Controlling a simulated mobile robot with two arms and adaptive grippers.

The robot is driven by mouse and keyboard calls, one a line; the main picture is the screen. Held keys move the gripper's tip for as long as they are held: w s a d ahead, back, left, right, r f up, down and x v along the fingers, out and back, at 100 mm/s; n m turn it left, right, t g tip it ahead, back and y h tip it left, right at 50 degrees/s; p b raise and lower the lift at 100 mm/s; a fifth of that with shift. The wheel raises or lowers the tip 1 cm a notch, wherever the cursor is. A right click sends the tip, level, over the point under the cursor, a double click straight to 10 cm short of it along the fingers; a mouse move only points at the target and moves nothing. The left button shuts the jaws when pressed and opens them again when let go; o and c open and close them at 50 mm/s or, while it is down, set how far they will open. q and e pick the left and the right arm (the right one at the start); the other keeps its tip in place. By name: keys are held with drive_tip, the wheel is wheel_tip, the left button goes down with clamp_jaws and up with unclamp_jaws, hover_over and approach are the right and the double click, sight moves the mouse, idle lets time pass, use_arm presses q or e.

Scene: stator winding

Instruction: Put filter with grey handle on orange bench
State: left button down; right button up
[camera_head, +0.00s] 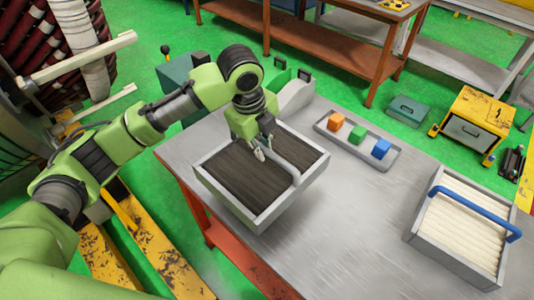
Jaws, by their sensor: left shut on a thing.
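The filter with a grey handle (249,190) is a grey open frame with dark pleats, at the left part of the grey-topped table. Its grey handle (285,158) runs across the top. My left gripper (264,152) comes down from above and is shut on the grey handle, hiding part of it. I cannot tell whether the filter rests on the table or is held just above it. My right gripper is not in view.
A filter with a blue handle (440,239) and pale pleats sits at the right of the grey tabletop (335,235). A tray (372,157) holds orange, green and blue cubes. A yellow cabinet (473,128) and a teal case (408,109) stand on the green floor.

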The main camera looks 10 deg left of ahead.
sight(266, 157)
use_arm(q)
drive_tip(key=w+f, duration=0.2)
drive_tip(key=w+f+p, duration=0.1)
drive_tip(key=f, duration=0.1)
drive_tip(key=shift+w+f, duration=0.35)
drive_tip(key=shift+w, duration=0.05)
wheel_tip(266, 157, down, 3)
drive_tip(key=shift+w+d+r+p, duration=0.1)
drive_tip(key=shift+w+r+p, duration=0.1)
drive_tip(key=shift+p, duration=0.7)
drive_tip(key=shift+f, duration=0.45)
drive_tip(key=shift+f, duration=0.1)
drive_tip(key=c, duration=2.2)
unclamp_jaws()
drive_tip(key=shift+s+f, duration=0.1)
drive_tip(key=shift+o, duration=0.6)
